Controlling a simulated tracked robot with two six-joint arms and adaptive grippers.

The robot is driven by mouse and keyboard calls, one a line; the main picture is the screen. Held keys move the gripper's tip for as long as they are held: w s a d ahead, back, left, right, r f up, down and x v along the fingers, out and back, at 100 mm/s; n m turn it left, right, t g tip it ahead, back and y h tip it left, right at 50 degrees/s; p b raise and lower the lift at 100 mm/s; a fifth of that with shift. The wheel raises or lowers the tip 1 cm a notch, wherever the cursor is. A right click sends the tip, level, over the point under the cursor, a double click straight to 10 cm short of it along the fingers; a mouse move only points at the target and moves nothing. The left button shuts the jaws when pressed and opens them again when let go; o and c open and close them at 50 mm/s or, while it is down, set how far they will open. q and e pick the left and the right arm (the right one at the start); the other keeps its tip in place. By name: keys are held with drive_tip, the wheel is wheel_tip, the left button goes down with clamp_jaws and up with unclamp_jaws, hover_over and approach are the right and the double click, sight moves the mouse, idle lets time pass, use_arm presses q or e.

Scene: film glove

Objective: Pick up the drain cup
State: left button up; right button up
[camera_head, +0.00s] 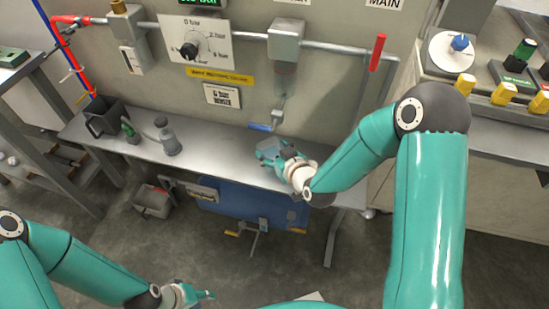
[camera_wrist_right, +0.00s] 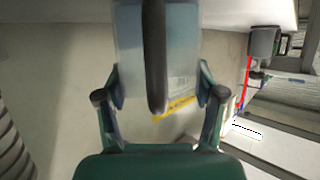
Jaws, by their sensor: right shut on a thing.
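The drain cup (camera_wrist_right: 130,50) looks pale and see-through in the right wrist view, with a dark upright bar, seemingly its handle, in front of it. The two fingers of my right gripper (camera_wrist_right: 160,95) press on its sides. In the head view my right gripper (camera_head: 271,152) is low over the bench, below the blue valve lever (camera_head: 260,127); it hides most of the cup there. I cannot tell whether the cup touches the bench. My left gripper (camera_head: 196,297) is at the bottom edge, away from the bench; its finger opening is unclear.
The metal bench (camera_head: 210,160) runs along the wall. A dark jug (camera_head: 106,119) under the red hose and a grey fitting (camera_head: 167,137) stand on its left part. A clear bowl unit (camera_head: 285,80) hangs above my right gripper. A blue cabinet (camera_head: 250,205) is beneath.

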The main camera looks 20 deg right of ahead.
drive_tip(key=shift+r, duration=0.15)
drive_tip(key=shift+c, duration=0.2)
drive_tip(key=shift+s+a+r, duration=0.1)
drive_tip(key=shift+s+r, duration=0.05)
drive_tip(key=shift+r, duration=0.45)
wheel_tip(320, 180, up, 5)
drive_tip(key=p, duration=0.1)
drive_tip(key=s+a+b, duration=1.1)
drive_tip(key=s+b, duration=0.5)
drive_tip(key=shift+s+r, duration=0.15)
drive_tip(key=shift+r, duration=0.15)
